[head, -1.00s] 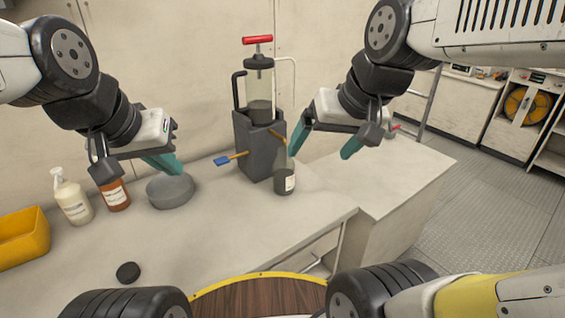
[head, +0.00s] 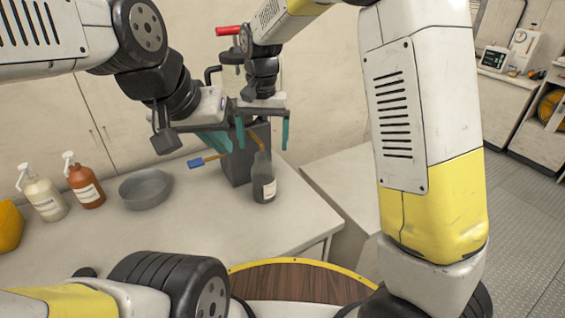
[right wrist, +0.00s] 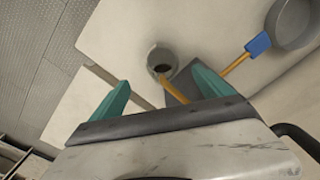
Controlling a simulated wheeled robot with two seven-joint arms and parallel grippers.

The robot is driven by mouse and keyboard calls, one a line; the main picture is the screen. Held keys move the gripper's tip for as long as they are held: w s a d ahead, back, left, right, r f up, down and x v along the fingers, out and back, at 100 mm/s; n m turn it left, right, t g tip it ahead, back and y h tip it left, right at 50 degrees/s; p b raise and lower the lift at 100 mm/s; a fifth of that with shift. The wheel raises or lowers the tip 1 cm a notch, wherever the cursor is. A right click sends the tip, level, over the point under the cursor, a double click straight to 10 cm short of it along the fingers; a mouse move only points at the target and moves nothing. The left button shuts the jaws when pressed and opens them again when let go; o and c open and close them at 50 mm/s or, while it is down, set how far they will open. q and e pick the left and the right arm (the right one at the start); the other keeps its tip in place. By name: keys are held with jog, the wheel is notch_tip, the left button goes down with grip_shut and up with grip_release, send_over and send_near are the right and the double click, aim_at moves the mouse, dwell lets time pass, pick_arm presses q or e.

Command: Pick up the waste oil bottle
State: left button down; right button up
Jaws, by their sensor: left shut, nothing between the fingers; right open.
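The waste oil bottle (head: 264,184), dark with a pale label, stands upright on the counter in front of the grey holder; its top shows from above in the right wrist view (right wrist: 161,58). My right gripper (head: 263,138) is open above the bottle, a finger to either side of its neck in the head view. In the right wrist view its fingertips (right wrist: 161,75) are spread either side of the bottle, apart from it. My left gripper (head: 224,143) is shut and empty, left of the right gripper and in front of the holder.
A grey bowl (head: 146,190), two pump bottles (head: 84,188) and a yellow bin (head: 9,226) stand left. The counter front is mostly clear.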

aim_at(263, 163)
jog(key=shift+w+a+f, duration=0.15)
jog(key=shift+f, duration=0.2)
jog(key=shift+w+a+f, duration=0.1)
jog(key=shift+f, duration=0.25)
notch_tip(263, 163, down, 7)
jog(key=shift+f, duration=0.2)
grip_shut()
jog(key=shift+w+r, duration=0.1)
jog(key=shift+r, duration=0.15)
